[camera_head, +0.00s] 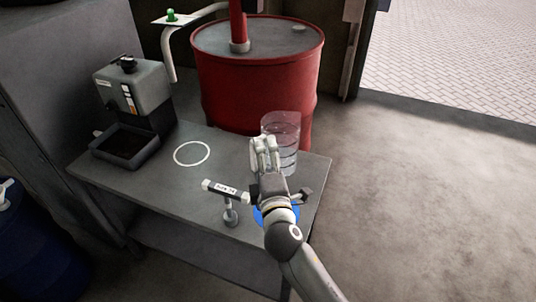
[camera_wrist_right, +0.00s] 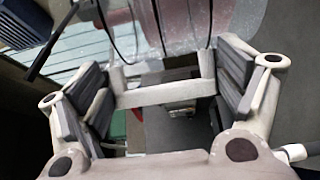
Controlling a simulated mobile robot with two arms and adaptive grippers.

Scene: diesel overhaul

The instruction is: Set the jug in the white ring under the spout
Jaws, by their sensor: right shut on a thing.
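The clear jug (camera_head: 287,128) is upright over the right part of the bench, its lower part partly behind my gripper. I cannot tell whether its base touches the bench. My right gripper (camera_head: 265,148) is shut on the jug at its near left side. In the right wrist view the pale handle (camera_wrist_right: 163,94) lies between the fingers, with the clear jug wall (camera_wrist_right: 185,25) beyond it. The white ring (camera_head: 192,153) is flat and empty on the bench, left of the jug. The white spout (camera_head: 171,68) bends down behind the ring. My left gripper is not in view.
A blue disc (camera_head: 287,214) is partly under my arm. A grey machine with a tray (camera_head: 130,148) stands left. A red drum (camera_head: 255,85) stands behind the bench (camera_head: 160,185).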

